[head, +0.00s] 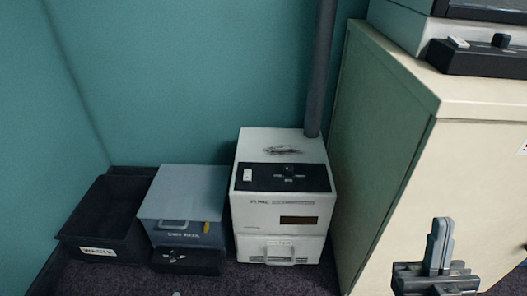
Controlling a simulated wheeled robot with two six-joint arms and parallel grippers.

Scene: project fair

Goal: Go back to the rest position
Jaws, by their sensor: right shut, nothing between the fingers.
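My right gripper (440,243) shows at the lower right of the head view. Its fingers point up and are together, with nothing between them. It is in front of the pale face of the cabinet (470,185), and I cannot tell how far apart they are. My left gripper does not show, apart from a small pale tip at the bottom edge that I cannot identify.
A black waste bin (97,250), a grey-blue box (183,190) and a white machine (280,215) with a black panel stand on the dark floor against the teal wall. A dark pipe (320,70) rises behind the machine. Equipment (480,58) sits on the cabinet.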

